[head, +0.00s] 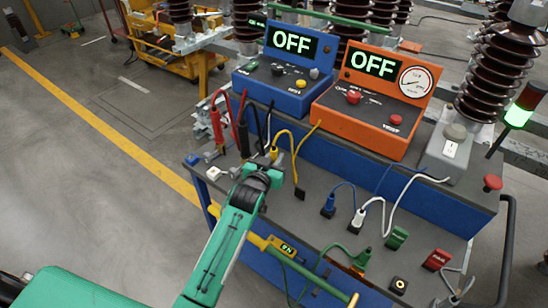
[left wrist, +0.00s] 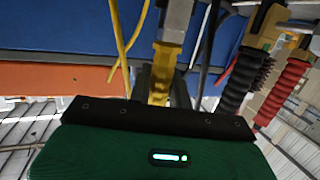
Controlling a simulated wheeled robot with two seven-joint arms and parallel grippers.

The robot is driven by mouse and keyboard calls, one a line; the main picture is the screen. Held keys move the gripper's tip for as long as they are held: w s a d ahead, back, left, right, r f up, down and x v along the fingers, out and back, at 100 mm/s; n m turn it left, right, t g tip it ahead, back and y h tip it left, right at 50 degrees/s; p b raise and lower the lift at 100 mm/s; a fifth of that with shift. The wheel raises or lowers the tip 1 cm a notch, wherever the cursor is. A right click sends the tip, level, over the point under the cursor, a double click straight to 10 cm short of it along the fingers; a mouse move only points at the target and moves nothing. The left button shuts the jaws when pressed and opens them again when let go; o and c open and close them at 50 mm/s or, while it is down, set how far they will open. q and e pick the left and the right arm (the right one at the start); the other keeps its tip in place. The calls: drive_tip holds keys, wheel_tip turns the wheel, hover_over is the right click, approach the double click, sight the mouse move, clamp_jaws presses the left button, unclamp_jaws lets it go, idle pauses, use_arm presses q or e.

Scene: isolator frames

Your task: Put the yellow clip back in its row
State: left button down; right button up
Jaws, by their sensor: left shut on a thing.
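The yellow clip (head: 273,153) is near the left end of the grey cart top (head: 318,200), with a yellow cable (head: 285,134) looping up from it. My left gripper (head: 268,164) is shut on it, with the fingers mostly hidden behind my wrist. In the left wrist view the yellow clip (left wrist: 161,72) stands between the dark fingers, with yellow cable beside it. My right gripper is not in view.
A blue box (head: 270,92) and an orange box (head: 365,128), both reading OFF, stand behind. A yellow rod with a small display (head: 287,249) runs along the front. A red button (head: 493,182) is at far right.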

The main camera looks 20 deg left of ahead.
use_arm(q)
drive_tip(key=shift+f, duration=0.55)
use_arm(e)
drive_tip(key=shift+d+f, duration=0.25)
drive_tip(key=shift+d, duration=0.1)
use_arm(q)
drive_tip(key=c, duration=1.2)
unclamp_jaws()
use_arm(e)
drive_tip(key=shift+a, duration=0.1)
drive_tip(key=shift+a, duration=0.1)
use_arm(q)
drive_tip(key=shift+s+f, duration=0.1)
drive_tip(key=shift+s, duration=0.1)
drive_tip(key=s+a+r+b, duration=0.1)
drive_tip(key=s+r+b, duration=0.1)
drive_tip(key=s, duration=1.1)
drive_tip(key=shift+r, duration=0.25)
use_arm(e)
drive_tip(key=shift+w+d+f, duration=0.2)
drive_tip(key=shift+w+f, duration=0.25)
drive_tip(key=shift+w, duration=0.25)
